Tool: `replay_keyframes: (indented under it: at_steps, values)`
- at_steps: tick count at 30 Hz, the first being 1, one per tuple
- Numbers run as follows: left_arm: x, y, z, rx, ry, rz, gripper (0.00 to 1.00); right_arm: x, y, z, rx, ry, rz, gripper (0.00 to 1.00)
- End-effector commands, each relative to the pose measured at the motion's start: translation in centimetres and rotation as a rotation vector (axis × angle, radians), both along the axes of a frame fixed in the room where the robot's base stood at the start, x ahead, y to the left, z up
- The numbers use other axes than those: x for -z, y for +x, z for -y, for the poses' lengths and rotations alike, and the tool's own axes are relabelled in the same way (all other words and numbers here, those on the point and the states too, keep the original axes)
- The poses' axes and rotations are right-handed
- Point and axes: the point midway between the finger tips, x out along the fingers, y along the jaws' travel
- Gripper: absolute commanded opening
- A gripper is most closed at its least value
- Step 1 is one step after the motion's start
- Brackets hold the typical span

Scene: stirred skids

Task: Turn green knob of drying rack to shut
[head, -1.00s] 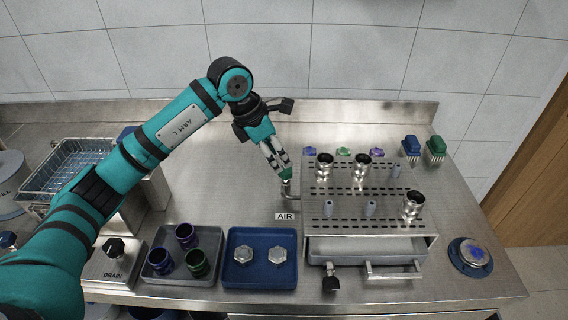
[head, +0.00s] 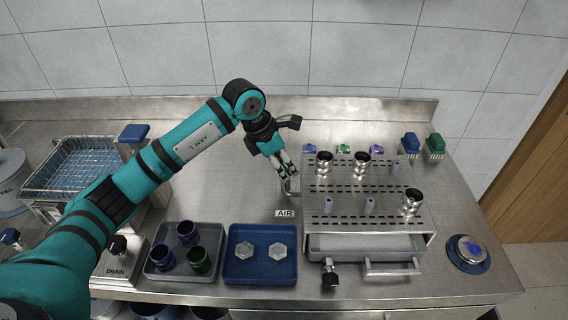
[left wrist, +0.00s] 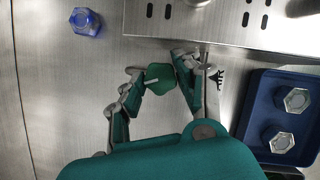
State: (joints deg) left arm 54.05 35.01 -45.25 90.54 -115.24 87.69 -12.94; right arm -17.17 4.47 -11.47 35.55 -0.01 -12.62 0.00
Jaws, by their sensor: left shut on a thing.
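The drying rack (head: 318,190) is a perforated steel stand with a drawer, on the counter right of centre. Its green knob (left wrist: 160,78) shows in the left wrist view between my left fingers, with a pale line across its top. In the head view the knob is hidden by my fingers, beside the rack's left side and above the AIR label (head: 285,213). My left gripper (head: 289,178) is shut on the green knob; it also shows in the left wrist view (left wrist: 158,84). My right gripper is not in view.
Several metal cups and pegs stand on the rack. A blue tray (head: 260,279) with two hex nuts and a grey tray (head: 160,277) with dark cups lie in front. The counter left of my gripper is clear.

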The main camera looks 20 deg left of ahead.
Motion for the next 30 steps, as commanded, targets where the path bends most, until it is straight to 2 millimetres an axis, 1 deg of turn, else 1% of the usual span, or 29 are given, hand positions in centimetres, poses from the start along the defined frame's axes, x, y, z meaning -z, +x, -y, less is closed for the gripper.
replay_keyframes:
  at_steps: [7, 14, 20, 30]
  values:
    - [0.0, 0.1, 0.0, 0.017, 0.000, 0.001, 0.01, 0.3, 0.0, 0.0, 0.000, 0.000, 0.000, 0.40]
    - [0.2, 0.2, -0.1, 0.116, 0.000, 0.002, 0.01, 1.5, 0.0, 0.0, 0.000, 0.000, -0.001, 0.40]
    - [0.2, 0.2, -0.2, 0.277, 0.000, 0.002, 0.01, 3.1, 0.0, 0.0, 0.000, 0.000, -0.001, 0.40]
    - [0.1, 0.4, -0.1, 0.600, -0.001, 0.003, 0.01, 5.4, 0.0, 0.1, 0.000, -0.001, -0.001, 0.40]
